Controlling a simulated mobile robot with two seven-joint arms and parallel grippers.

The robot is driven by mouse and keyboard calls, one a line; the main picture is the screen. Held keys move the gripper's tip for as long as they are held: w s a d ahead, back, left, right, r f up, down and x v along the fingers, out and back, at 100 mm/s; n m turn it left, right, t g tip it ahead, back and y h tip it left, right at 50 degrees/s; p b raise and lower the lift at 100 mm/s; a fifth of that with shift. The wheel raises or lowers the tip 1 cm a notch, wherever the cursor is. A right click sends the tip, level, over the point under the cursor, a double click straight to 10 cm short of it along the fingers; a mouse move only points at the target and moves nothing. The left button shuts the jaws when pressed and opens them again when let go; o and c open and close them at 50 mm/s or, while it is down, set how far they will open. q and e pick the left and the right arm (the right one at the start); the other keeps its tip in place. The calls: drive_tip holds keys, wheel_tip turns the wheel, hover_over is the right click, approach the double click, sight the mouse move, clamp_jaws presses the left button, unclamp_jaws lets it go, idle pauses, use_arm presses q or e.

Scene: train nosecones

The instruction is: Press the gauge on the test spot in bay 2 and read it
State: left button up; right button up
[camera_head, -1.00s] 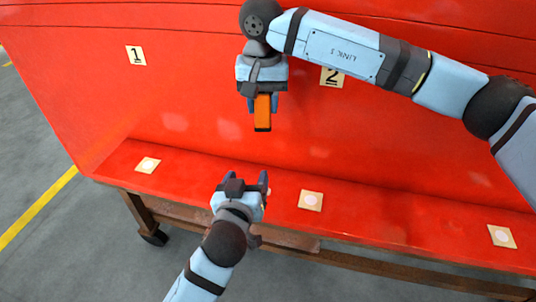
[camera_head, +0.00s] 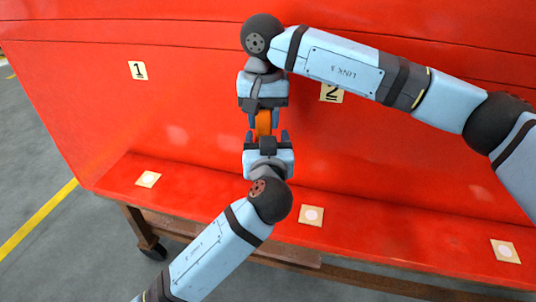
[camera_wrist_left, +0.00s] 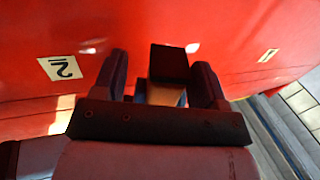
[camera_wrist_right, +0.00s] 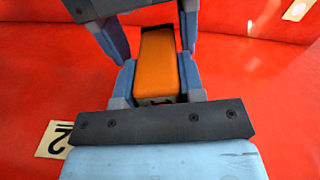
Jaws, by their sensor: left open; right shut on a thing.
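The orange gauge (camera_head: 264,122) is held in my right gripper (camera_head: 264,112), in front of the red wall. It also shows in the right wrist view (camera_wrist_right: 158,65), between the blue fingers. My left gripper (camera_head: 267,136) is open just below it, fingers pointing up on either side of the gauge's lower end. In the left wrist view a dark end of the gauge (camera_wrist_left: 169,63) sits between the left fingers; I cannot tell whether they touch it. The test spot under label 2 (camera_head: 331,92) is a pale disc on a tan square (camera_head: 311,215), on the red ledge, uncovered.
Label 1 (camera_head: 138,70) is on the wall at left. Similar tan squares lie on the ledge at left (camera_head: 148,179) and right (camera_head: 505,250). A brown wheeled frame (camera_head: 230,247) stands under the ledge (camera_head: 400,232).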

use_arm(q)
drive_tip(key=shift+w, duration=1.2)
drive_tip(key=c, duration=1)
drive_tip(key=shift+c, duration=0.2)
use_arm(e)
drive_tip(key=o, duration=1.1)
use_arm(q)
drive_tip(key=shift+s, duration=0.1)
use_arm(e)
drive_tip(key=shift+s, duration=0.1)
